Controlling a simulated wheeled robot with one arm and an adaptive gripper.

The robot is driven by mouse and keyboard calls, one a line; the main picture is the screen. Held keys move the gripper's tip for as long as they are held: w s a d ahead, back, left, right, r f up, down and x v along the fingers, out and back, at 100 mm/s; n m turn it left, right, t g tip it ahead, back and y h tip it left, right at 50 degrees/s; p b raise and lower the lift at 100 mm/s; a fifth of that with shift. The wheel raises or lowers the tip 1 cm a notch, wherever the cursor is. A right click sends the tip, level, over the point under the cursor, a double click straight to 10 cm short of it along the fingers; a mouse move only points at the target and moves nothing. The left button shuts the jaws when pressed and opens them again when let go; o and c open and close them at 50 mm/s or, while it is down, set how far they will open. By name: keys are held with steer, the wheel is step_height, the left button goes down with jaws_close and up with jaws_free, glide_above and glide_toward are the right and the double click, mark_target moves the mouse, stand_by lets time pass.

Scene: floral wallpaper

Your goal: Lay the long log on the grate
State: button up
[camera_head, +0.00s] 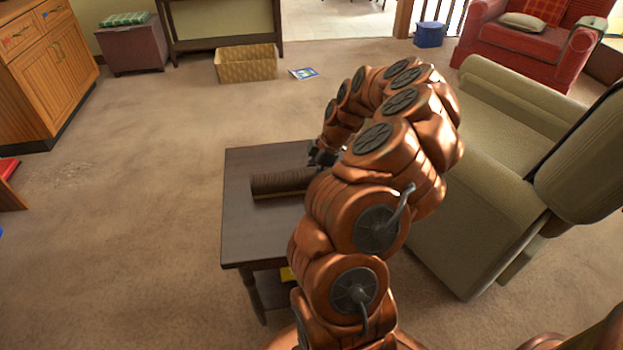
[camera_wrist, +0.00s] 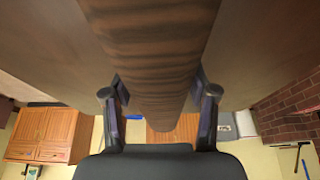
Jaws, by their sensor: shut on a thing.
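The long log (camera_head: 283,182) is dark brown with ridged bark and lies level at the small dark table's top. I cannot tell whether it rests on the table or hangs just above it. My gripper (camera_head: 325,157) is at the log's right part, mostly hidden behind my copper arm. In the wrist view the log (camera_wrist: 150,50) runs between the two fingers of my gripper (camera_wrist: 160,95), which is shut on it. The log's right end is hidden by my arm in the head view. No grate shows in either view.
The dark table (camera_head: 245,230) stands on carpet, with a green armchair (camera_head: 480,215) close at its right. A woven basket (camera_head: 246,65) and wooden cabinet (camera_head: 45,75) are farther back. Carpet left of the table is open. A brick wall (camera_wrist: 290,108) shows in the wrist view.

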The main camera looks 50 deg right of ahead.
mark_target(310, 172)
jaws_close()
steer(key=shift+r+p, duration=0.35)
steer(key=shift+r, duration=1.4)
steer(key=shift+s+a+r, duration=0.1)
steer(key=shift+s+a+r+p, duration=0.1)
steer(key=shift+s+a+r, duration=0.1)
steer(key=shift+s+a, duration=1.6)
steer(key=shift+s+a+r+p, duration=0.2)
steer(key=shift+s+a, duration=0.7)
steer(key=shift+a, duration=1.75)
steer(key=shift+s+a+r, duration=0.25)
steer(key=shift+s+a, duration=1.1)
steer(key=shift+a, duration=0.9)
